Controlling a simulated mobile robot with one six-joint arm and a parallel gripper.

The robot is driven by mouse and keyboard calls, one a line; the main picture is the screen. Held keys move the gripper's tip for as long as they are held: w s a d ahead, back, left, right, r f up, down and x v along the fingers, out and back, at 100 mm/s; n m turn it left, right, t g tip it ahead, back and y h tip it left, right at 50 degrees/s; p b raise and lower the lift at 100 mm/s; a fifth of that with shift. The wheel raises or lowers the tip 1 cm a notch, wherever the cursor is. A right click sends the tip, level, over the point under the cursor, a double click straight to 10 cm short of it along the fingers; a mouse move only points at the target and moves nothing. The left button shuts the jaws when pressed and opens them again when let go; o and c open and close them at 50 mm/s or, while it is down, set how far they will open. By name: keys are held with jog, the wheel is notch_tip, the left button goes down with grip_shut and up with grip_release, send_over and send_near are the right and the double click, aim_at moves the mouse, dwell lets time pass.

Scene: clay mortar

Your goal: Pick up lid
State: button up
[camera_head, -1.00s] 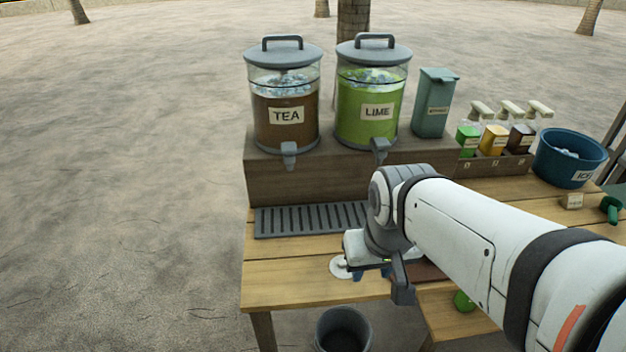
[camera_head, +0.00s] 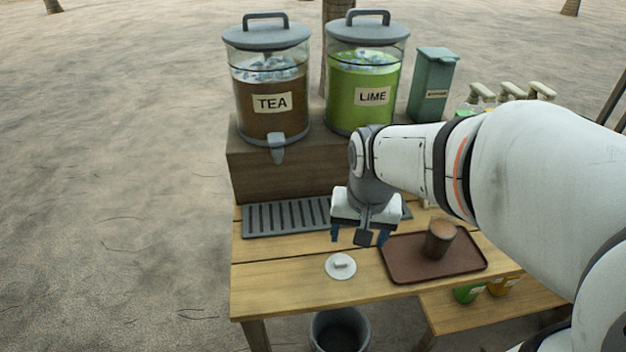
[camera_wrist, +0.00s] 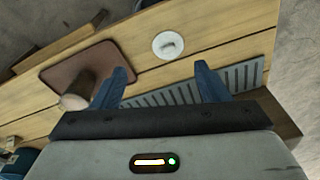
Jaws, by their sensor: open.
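The lid (camera_head: 341,266) is a small white disc with a raised handle on top. It lies flat on the wooden table, left of the brown tray, and also shows in the wrist view (camera_wrist: 168,45), ahead of the fingertips. My gripper (camera_head: 359,238) is open and empty, with its blue fingers pointing down. It hangs above the table, a little behind the lid and apart from it. In the wrist view both fingers (camera_wrist: 162,80) are spread wide with nothing between them.
A brown tray (camera_head: 405,268) holding a brown cup (camera_head: 440,240) sits right of the lid. A grey drip grate (camera_head: 288,217) lies behind. Tea (camera_head: 268,95) and lime (camera_head: 362,85) dispensers stand on a raised wooden box. A bucket (camera_head: 340,330) is below the table's front edge.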

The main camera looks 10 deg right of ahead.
aim_at(341, 261)
jog(key=o, duration=0.6)
jog(key=w+f+m+b, duration=0.1)
jog(key=w+f+m, duration=0.1)
jog(key=f, duration=0.2)
jog(key=w+f+m+g+b, duration=0.1)
jog(key=w+f+b, duration=0.1)
jog(key=w+f, duration=0.1)
jog(key=w+f+m+b, duration=0.1)
jog(key=w+f+m, duration=0.1)
jog(key=f, duration=0.4)
jog(key=shift+w+m+g, duration=0.3)
jog(key=shift+w, duration=0.35)
jog(key=shift+w+f+b, duration=0.15)
jog(key=shift+f+b, duration=0.5)
jog(key=shift+f, duration=2.95)
